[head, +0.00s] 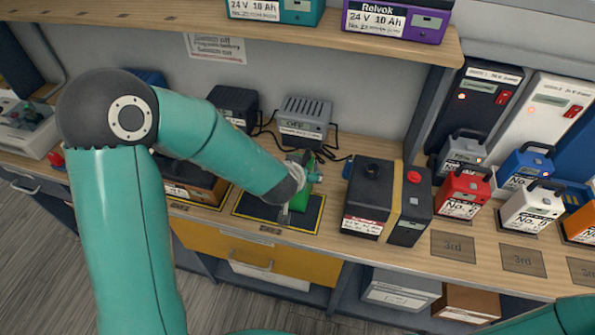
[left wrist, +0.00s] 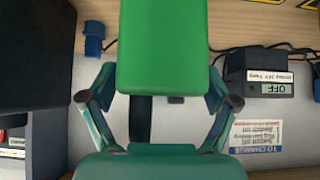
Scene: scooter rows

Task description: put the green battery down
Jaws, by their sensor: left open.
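The green battery (head: 302,200) is at the dark mat with a yellow border (head: 262,212), in front of a grey charger (head: 306,112). My left arm hides much of it, and I cannot see its underside. In the left wrist view the green battery (left wrist: 162,45) fills the top middle, between the fingers. My left gripper (head: 298,176) is open around the battery. My right gripper is not in view.
A large black and tan unit (head: 375,195) stands just right of the mat. Red, white and other batteries (head: 463,192) stand further right, before empty marked pads (head: 453,245). A shelf (head: 300,35) with boxed batteries overhangs the back.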

